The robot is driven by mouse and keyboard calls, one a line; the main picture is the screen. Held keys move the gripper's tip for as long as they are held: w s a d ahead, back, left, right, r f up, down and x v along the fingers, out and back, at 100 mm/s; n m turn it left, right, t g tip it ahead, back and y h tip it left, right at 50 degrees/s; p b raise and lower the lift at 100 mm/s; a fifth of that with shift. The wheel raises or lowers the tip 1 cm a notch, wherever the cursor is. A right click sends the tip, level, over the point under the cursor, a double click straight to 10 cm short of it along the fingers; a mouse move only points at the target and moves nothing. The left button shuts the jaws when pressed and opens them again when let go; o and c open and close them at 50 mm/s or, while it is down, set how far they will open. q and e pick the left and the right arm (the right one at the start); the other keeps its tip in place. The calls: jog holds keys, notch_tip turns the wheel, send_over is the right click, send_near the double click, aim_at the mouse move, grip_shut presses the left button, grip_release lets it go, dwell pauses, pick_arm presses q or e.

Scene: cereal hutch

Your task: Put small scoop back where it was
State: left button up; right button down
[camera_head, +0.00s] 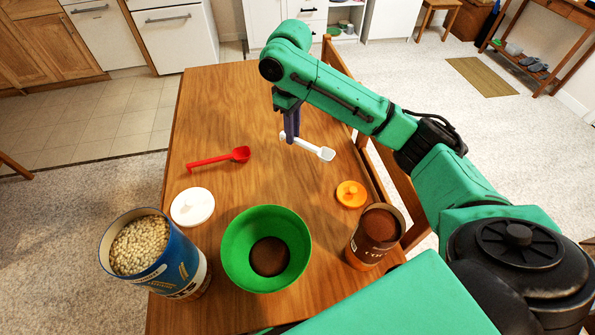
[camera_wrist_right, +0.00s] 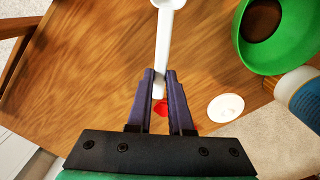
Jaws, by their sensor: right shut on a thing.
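The small white scoop (camera_head: 308,147) is at the far right part of the wooden table (camera_head: 225,100), its bowl end pointing right in the head view. My right gripper (camera_head: 291,138) is shut on its handle, near the end away from the bowl. In the right wrist view the white handle (camera_wrist_right: 163,48) runs up from between the fingertips (camera_wrist_right: 160,75). I cannot tell whether the scoop touches the table or hangs just above it. A larger red scoop (camera_head: 222,158) lies on the table to the left. My left gripper is not in view.
A green bowl (camera_head: 237,245) with brown contents stands near the front. A blue can of pale cereal (camera_head: 160,277) is left of it, a brown canister (camera_head: 365,250) right. A white lid (camera_head: 192,206) and orange lid (camera_head: 351,193) lie behind them. A chair (camera_head: 370,150) adjoins the right edge.

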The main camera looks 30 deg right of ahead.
notch_tip(320, 180, down, 15)
jog(key=shift+d+f, duration=0.15)
jog(key=c, duration=0.8)
grip_release()
notch_tip(320, 180, up, 12)
jog(key=shift+w+r, duration=0.1)
